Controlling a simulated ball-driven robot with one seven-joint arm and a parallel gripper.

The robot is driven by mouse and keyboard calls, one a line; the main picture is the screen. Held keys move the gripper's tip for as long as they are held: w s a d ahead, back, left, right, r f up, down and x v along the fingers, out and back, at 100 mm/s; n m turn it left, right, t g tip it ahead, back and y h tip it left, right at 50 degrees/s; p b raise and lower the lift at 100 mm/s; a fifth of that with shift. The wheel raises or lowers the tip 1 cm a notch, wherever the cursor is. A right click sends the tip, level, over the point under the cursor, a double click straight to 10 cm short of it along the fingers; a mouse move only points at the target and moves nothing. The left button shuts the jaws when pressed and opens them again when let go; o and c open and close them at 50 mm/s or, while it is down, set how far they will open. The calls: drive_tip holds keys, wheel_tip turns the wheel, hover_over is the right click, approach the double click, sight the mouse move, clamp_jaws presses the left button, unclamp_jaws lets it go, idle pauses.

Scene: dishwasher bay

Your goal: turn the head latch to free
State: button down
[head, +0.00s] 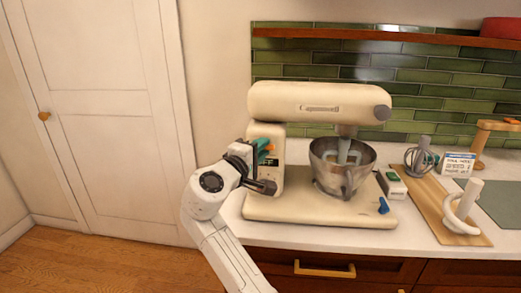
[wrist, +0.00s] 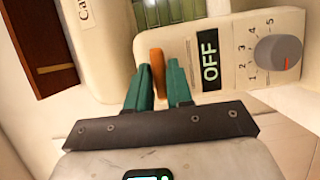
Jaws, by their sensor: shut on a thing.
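The cream stand mixer (head: 315,100) stands on the white counter with its head level over a steel bowl (head: 342,168). The head latch is an orange lever (wrist: 157,70) on the mixer's side, and a bit of it (head: 269,148) shows in the head view. My gripper (wrist: 158,78) has its teal fingers on either side of the lever and is shut on it. In the head view my gripper (head: 261,144) is at the mixer's column. Beside the lever are a label reading OFF (wrist: 210,60) and a grey speed dial (wrist: 278,52).
A blue lever (head: 383,205) sits on the mixer base. At right, a wooden board (head: 432,203) carries mixer attachments (head: 461,212), with a small white box (head: 457,163) behind. A shelf (head: 370,36) runs above. Open floor (head: 100,262) lies at left.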

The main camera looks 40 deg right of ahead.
drive_tip(key=shift+s+d+r+m+t+y+b, duration=0.1)
drive_tip(key=shift+m+t+y+b, duration=0.45)
drive_tip(key=shift+m+y, duration=1.15)
drive_tip(key=shift+s+a+r+m+t+y+b, duration=0.1)
drive_tip(key=shift+m+t+y+b, duration=0.4)
drive_tip(key=shift+m, duration=2.2)
drive_tip(key=shift+d+m+t+y+b, duration=0.1)
drive_tip(key=shift+m+t+y+b, duration=0.4)
drive_tip(key=shift+m+y, duration=1.2)
drive_tip(key=shift+m+h, duration=0.5)
drive_tip(key=shift+m, duration=0.2)
drive_tip(key=c, duration=1.1)
unclamp_jaws()
drive_tip(key=shift+o, duration=0.2)
drive_tip(key=shift+r, duration=0.1)
